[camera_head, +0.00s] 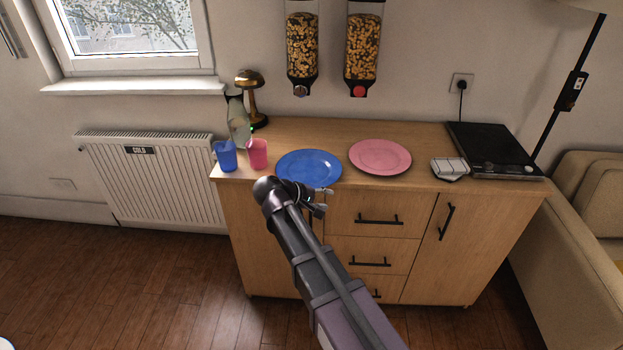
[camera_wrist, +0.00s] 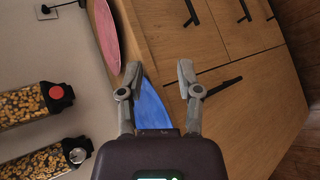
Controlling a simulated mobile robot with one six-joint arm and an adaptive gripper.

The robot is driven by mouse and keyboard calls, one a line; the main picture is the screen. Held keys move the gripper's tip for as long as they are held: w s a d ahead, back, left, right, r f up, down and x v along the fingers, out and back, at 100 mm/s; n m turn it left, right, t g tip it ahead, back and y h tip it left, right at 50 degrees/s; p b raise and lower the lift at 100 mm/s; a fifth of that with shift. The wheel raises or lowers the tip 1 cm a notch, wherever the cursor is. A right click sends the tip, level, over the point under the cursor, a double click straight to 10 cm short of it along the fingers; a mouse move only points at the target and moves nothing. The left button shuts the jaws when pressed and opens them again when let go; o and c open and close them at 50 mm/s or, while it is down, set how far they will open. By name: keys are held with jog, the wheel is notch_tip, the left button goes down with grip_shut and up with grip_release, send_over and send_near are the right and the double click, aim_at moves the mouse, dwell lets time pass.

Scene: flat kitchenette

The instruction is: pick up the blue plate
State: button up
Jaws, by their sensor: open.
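The blue plate (camera_head: 308,165) lies flat on the wooden counter near its front edge, left of the pink plate. It also shows in the wrist view (camera_wrist: 152,104), between my gripper's fingers and partly hidden by them and the gripper body. My gripper (camera_wrist: 159,74) is open and empty, its two fingers spread apart. In the head view my gripper (camera_head: 325,199) is at the counter's front edge, close to the plate's near right rim. I cannot tell whether a finger touches the plate.
A pink plate (camera_head: 380,156) lies to the right. A blue cup (camera_head: 226,157), a pink cup (camera_head: 258,154), a bottle (camera_head: 238,125) and a lamp (camera_head: 249,92) stand left. A black hob (camera_head: 492,148) is at right. Cereal dispensers (camera_head: 302,45) hang above.

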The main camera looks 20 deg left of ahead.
jog(key=s+a+n+t+b, duration=0.3)
jog(key=s+a+t, duration=0.1)
jog(key=a, duration=1)
jog(key=shift+r, duration=0.15)
jog(key=shift+w, duration=0.1)
jog(key=b+x, duration=0.3)
jog(key=x, duration=0.5)
jog(key=shift+w, duration=0.25)
jog(key=shift+w+d, duration=0.1)
jog(key=shift+b+x, duration=0.65)
jog(key=shift+x, duration=1.9)
